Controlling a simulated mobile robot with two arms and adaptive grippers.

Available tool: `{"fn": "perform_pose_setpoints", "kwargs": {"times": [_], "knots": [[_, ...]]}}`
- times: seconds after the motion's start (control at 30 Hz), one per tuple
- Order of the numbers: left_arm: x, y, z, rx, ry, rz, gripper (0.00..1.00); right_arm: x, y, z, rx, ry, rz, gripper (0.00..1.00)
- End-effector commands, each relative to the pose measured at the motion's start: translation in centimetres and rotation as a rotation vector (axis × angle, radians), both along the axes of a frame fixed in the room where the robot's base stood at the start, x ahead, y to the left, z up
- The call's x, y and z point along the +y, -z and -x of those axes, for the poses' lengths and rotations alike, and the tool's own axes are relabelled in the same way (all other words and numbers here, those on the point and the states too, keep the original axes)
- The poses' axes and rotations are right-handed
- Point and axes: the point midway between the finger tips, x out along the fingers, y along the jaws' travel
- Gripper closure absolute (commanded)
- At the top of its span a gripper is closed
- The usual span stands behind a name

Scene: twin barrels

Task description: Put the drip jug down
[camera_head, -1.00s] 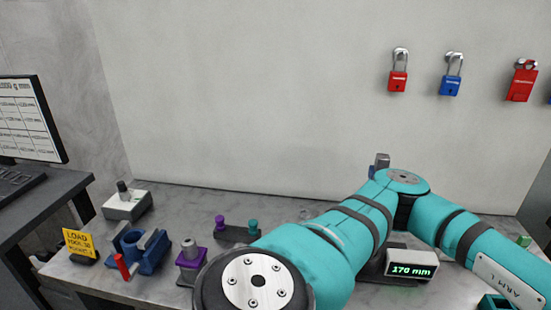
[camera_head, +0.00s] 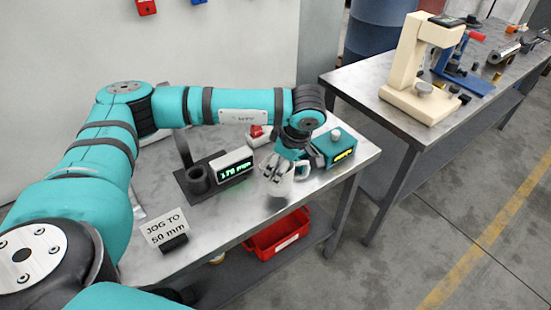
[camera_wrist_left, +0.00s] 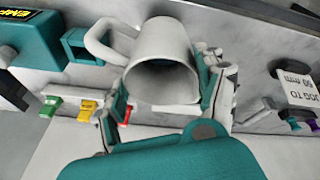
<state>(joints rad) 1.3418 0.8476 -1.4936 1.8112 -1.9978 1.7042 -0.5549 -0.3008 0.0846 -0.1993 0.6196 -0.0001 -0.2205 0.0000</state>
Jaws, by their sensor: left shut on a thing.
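The drip jug (camera_head: 277,187) is a whitish-grey jug with a handle. My left gripper (camera_head: 283,167) is shut on it, over the front right part of the steel bench (camera_head: 232,207). In the left wrist view the jug (camera_wrist_left: 160,72) shows its open mouth toward the camera and its handle to the left. The left gripper's fingers (camera_wrist_left: 168,98) lie on either side of its body. A dark patch shows on the bench just below the jug; I cannot tell whether its base touches the top. My right gripper is not in view.
A teal box (camera_head: 337,147) with a yellow display stands close right of the jug. A lit "170 mm" readout (camera_head: 234,165) is to its left. A "JOG TO 50 mm" sign (camera_head: 165,231) stands front left. A red bin (camera_head: 279,237) sits below. Another table (camera_head: 372,97) is at right.

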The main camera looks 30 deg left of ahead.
Motion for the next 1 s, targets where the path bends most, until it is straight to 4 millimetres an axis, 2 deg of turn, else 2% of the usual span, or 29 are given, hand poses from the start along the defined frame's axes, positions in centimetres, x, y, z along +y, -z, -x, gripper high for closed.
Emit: {"fn": "perform_pose_setpoints", "kwargs": {"times": [0.03, 0.33, 0.43, 0.57, 0.93, 0.97, 1.0], "knots": [[0.8, -0.2, -0.5, -0.001, -0.003, -0.001, 0.84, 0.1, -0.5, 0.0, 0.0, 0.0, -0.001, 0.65], [2.9, 0.4, -2.0, 0.002, -0.001, -0.001, 0.84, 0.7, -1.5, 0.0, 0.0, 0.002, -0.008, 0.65], [2.8, 2.2, -1.9, 0.004, 0.002, -0.001, 0.84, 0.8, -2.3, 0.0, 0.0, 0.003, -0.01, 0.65], [2.8, 3.6, -2.0, 0.0, 0.001, 0.0, 0.84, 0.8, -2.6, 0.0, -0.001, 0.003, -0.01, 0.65], [2.8, 4.3, -2.0, -0.001, 0.0, 0.0, 0.84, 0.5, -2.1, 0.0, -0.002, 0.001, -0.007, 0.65], [2.8, 4.2, -2.0, -0.001, 0.0, 0.001, 0.26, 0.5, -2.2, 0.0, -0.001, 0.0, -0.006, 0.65], [2.8, 4.1, -2.0, -0.001, 0.0, 0.0, 0.21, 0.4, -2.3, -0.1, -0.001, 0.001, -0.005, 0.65]]}}
